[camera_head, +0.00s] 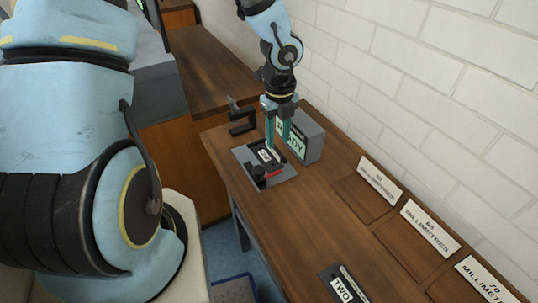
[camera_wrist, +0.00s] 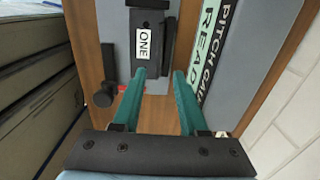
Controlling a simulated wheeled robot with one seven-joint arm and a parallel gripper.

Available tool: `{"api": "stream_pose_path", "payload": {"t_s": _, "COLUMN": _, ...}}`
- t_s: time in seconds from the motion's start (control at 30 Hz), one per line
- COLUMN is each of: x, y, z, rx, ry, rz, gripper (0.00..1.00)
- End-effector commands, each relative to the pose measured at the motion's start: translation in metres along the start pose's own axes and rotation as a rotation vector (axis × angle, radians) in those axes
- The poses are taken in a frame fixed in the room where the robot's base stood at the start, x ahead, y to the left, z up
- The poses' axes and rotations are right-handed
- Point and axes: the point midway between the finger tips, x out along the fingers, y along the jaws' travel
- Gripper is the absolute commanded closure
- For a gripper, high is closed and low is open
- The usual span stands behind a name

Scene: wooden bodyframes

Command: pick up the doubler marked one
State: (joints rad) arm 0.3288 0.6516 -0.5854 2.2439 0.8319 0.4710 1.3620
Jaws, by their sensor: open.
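The doubler marked ONE is a dark block with a white label (camera_wrist: 144,42). In the head view the doubler (camera_head: 263,156) lies in a grey fixture (camera_head: 243,154) on the wooden bench. The fixture has a black knob (camera_head: 259,172) and a red part. My gripper (camera_head: 277,141) points down above the fixture with its green fingers apart. In the wrist view my gripper (camera_wrist: 160,75) is open and nothing shows held between the fingers. The doubler is ahead of the fingertips, toward the left one; I cannot tell whether they touch.
A grey box (camera_head: 311,143) with a green "READY" display stands right behind the fingers. A black clamp (camera_head: 240,122) is at the bench's left edge. A block marked TWO (camera_head: 341,287) lies nearer. Shallow trays with millimetre labels (camera_head: 430,228) line the brick wall (camera_head: 420,70). The bench middle is clear.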

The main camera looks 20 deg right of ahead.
Motion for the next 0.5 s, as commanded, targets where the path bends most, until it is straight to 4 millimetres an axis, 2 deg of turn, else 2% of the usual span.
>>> {"api": "stream_pose_path", "payload": {"t_s": 0.23, "x": 0.037, "y": 0.002, "z": -0.003, "rx": 0.002, "ry": 0.002, "rz": 0.003, "gripper": 0.57}}
{"api": "stream_pose_path", "payload": {"t_s": 0.5, "x": 0.044, "y": 0.002, "z": -0.002, "rx": 0.000, "ry": 0.000, "rz": 0.000, "gripper": 0.57}}
